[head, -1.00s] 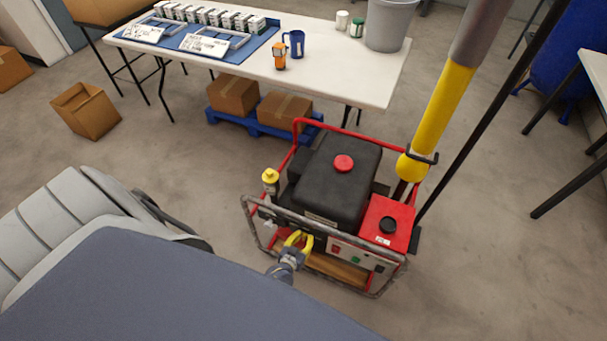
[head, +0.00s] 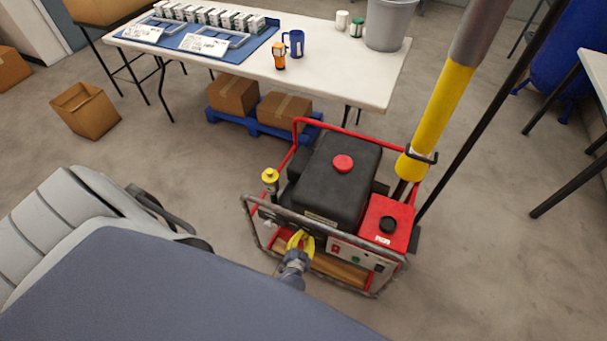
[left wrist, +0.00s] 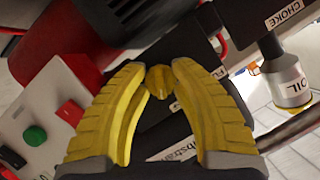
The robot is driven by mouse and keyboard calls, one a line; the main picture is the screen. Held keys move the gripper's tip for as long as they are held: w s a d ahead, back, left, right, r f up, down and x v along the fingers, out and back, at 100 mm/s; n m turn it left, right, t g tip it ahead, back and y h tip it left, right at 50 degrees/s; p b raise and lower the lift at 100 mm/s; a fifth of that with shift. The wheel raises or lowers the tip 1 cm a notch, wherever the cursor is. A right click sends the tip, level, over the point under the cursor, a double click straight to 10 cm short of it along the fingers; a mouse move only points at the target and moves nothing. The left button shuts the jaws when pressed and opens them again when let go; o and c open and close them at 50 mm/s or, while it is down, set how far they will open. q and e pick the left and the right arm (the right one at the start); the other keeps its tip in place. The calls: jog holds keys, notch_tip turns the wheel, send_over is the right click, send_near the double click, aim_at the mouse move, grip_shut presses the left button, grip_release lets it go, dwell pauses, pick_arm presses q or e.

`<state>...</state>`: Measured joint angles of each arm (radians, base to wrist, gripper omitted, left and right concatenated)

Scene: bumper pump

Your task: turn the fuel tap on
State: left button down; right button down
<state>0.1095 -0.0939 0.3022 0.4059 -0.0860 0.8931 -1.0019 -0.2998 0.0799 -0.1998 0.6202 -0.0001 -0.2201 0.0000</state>
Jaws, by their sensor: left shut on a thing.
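The pump (head: 333,185) has a red tube frame, a black tank with a red cap and a red box. My left gripper (head: 301,240) reaches its front, below the tank. In the left wrist view the yellow fingers of my left gripper (left wrist: 160,78) are shut on a small yellow piece, which looks like the fuel tap (left wrist: 161,83). The tap's body and its turn position are mostly hidden by the fingers. My right gripper is not in view.
A "CHOKE" label (left wrist: 284,14) and an "OIL" bottle (left wrist: 287,78) are close on the right in the wrist view. A green button (left wrist: 35,135) and a red switch (left wrist: 69,112) are on the left. A yellow-banded pole (head: 441,110) stands beside the pump.

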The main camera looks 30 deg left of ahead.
pick_arm(q)
jog(key=shift+s+f+m, duration=0.1)
jog(key=shift+s+m, duration=0.05)
jog(key=shift+m, duration=0.15)
dwell(0.7)
jog(key=c, duration=1)
grip_release()
